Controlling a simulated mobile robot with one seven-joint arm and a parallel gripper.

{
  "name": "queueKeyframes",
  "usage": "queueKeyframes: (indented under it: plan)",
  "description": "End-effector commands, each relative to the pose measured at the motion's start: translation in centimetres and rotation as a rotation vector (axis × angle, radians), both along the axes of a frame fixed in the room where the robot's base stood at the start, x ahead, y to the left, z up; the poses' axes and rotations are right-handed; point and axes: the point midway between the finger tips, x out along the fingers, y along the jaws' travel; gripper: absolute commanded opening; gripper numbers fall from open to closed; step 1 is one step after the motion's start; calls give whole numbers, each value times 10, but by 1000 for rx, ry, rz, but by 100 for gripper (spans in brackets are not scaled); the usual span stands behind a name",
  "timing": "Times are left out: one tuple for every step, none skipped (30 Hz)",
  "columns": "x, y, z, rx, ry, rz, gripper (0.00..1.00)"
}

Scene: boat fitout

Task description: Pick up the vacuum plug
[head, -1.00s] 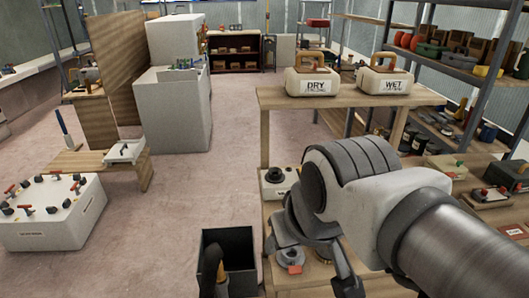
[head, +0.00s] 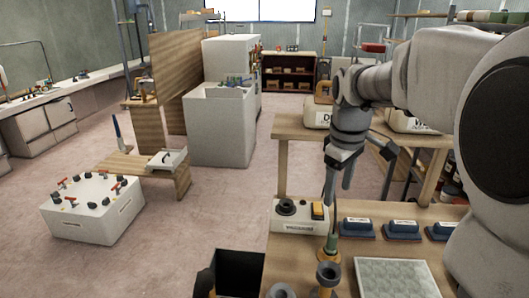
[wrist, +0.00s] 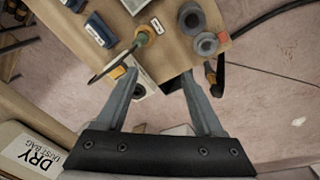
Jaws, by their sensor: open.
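A small yellow and grey-green piece with a black cable stands upright on the wooden bench and looks like the vacuum plug (head: 330,247). It also shows in the wrist view (wrist: 142,36), beyond the left fingertip. My gripper (head: 338,192) points down above the bench, near the piece and apart from it. In the wrist view its two fingers (wrist: 160,74) are spread with nothing between them. A white box (head: 292,217) with a dark round socket and a yellow switch stands beside the piece; my left finger partly hides it in the wrist view.
Grey round cuffs (head: 328,274) stand at the bench's front edge. A black bin (head: 242,268) is left of the bench. Blue blocks (head: 402,229) and a pale mat (head: 396,277) lie to the right. A raised shelf with a DRY dust bag (wrist: 40,152) is behind.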

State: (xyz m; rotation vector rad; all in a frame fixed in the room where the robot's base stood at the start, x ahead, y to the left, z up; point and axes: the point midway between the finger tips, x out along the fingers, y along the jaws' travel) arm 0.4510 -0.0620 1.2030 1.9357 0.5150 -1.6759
Motion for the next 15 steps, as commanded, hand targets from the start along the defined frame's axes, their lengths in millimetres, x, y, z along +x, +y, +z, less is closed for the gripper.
queueKeyframes:
  plan:
    - [16,-8,-9,0,28,37,69]
    - [24,-12,-14,-1,42,63,69]
    - [34,-18,-21,0,62,97,69]
    - [41,-22,-26,0,74,122,69]
    - [48,-26,-31,2,86,145,69]
    - [56,-31,-38,4,102,175,69]
    - [62,-35,-43,6,112,197,69]
    - [67,-38,-48,8,121,216,69]
    - [73,-43,-54,12,132,239,69]
    - [77,-46,-58,15,141,255,69]
    - [80,-48,-62,17,146,270,69]
    - [84,-51,-66,19,153,285,69]
    - [86,-53,-69,22,157,296,69]
    - [88,-54,-71,23,160,304,69]
    - [90,-56,-74,24,164,313,69]
